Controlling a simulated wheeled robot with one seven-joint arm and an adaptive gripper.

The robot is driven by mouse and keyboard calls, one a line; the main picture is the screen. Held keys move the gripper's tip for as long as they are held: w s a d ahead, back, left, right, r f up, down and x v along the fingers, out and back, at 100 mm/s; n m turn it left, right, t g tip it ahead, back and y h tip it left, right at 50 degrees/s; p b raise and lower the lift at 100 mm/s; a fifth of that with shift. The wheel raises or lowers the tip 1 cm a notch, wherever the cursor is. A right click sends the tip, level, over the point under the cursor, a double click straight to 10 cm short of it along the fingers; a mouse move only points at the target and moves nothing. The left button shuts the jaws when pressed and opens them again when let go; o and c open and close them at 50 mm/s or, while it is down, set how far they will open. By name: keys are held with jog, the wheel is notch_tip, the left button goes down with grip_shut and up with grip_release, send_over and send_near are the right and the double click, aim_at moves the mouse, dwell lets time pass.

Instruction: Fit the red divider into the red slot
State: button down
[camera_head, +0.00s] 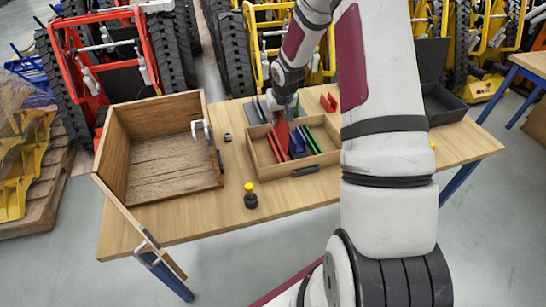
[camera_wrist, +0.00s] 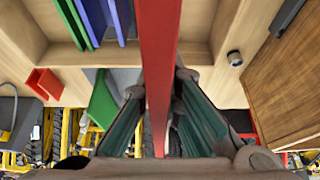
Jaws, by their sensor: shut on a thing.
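My gripper (camera_head: 284,112) is shut on the red divider (camera_head: 282,131), a thin upright plate held over the left part of a wooden tray. The divider also shows in the wrist view (camera_wrist: 160,50), rising between my two fingers (camera_wrist: 159,95). The red slot (camera_head: 273,148) is at the left inside the tray, close to the divider's lower end in the head view. The divider partly covers that area, and I cannot tell whether they touch. In the wrist view I cannot make out the red slot.
The wooden tray (camera_head: 262,165) also holds blue (camera_head: 298,141) and green (camera_head: 313,140) slots. A red holder (camera_head: 328,102) stands behind it. An open wooden box (camera_head: 155,112) is on the left. A yellow-topped black knob (camera_head: 250,197) stands on clear table in front.

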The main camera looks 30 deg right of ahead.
notch_tip(320, 180, down, 9)
jog(key=shift+r+p, duration=0.1)
jog(key=shift+p, duration=0.25)
jog(key=c, duration=1.8)
grip_release()
jog(key=shift+f, duration=0.25)
jog(key=shift+r, duration=0.15)
